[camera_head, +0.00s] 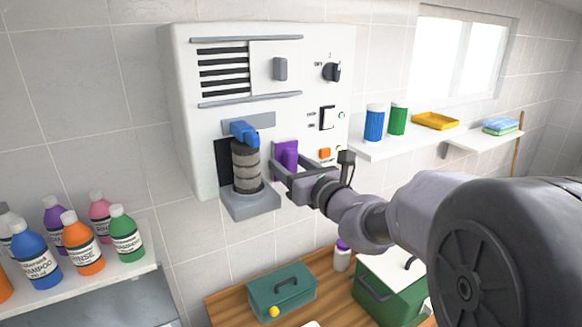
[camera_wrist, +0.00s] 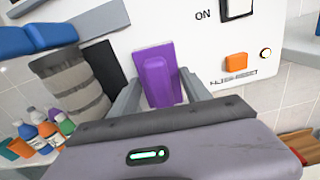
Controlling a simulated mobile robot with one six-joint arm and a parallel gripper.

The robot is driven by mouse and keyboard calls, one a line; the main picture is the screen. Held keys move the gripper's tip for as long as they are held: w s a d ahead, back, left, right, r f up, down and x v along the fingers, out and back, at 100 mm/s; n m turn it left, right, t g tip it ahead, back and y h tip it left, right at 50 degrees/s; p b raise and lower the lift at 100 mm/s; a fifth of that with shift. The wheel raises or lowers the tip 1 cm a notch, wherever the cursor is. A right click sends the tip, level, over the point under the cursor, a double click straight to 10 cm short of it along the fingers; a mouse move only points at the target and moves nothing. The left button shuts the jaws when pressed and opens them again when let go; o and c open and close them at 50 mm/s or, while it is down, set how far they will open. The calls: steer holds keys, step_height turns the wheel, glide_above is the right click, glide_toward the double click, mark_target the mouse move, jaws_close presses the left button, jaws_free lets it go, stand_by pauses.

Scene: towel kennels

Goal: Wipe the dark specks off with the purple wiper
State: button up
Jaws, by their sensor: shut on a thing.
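The purple wiper (camera_head: 290,153) is upright between the fingers of my gripper (camera_head: 292,172), close in front of the white wall unit (camera_head: 180,110). In the wrist view the purple wiper (camera_wrist: 158,76) sits between the two grey fingers of my gripper (camera_wrist: 162,88), which is shut on it. The wiper's far side is hidden, so I cannot tell whether it touches the panel. A grey cylinder with dark bands (camera_head: 246,168) stands just left of the wiper, under a blue handle (camera_head: 243,132). I cannot make out separate dark specks in either view.
The unit has an orange button (camera_head: 325,153), a white switch (camera_head: 327,117) and a black knob (camera_head: 332,72). Several bottles (camera_head: 85,242) stand on a shelf at left. A teal box (camera_head: 281,292) and a green box (camera_head: 378,303) rest on the wooden table below.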

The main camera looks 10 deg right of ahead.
mark_target(287, 143)
steer(key=shift+r+p, duration=1.35)
steer(key=shift+r, duration=0.9)
step_height(287, 143, down, 7)
steer(key=b, duration=0.6)
steer(key=shift+r+b, duration=0.15)
steer(key=shift+b, duration=0.15)
steer(key=shift+r, duration=0.2)
steer(key=shift+s, duration=0.15)
steer(key=shift+v, duration=2.95)
steer(key=shift+s, duration=0.1)
steer(key=v, duration=0.2)
steer(key=shift+s+d+b, duration=0.2)
steer(key=shift+s+b, duration=0.1)
steer(key=shift+s, duration=0.05)
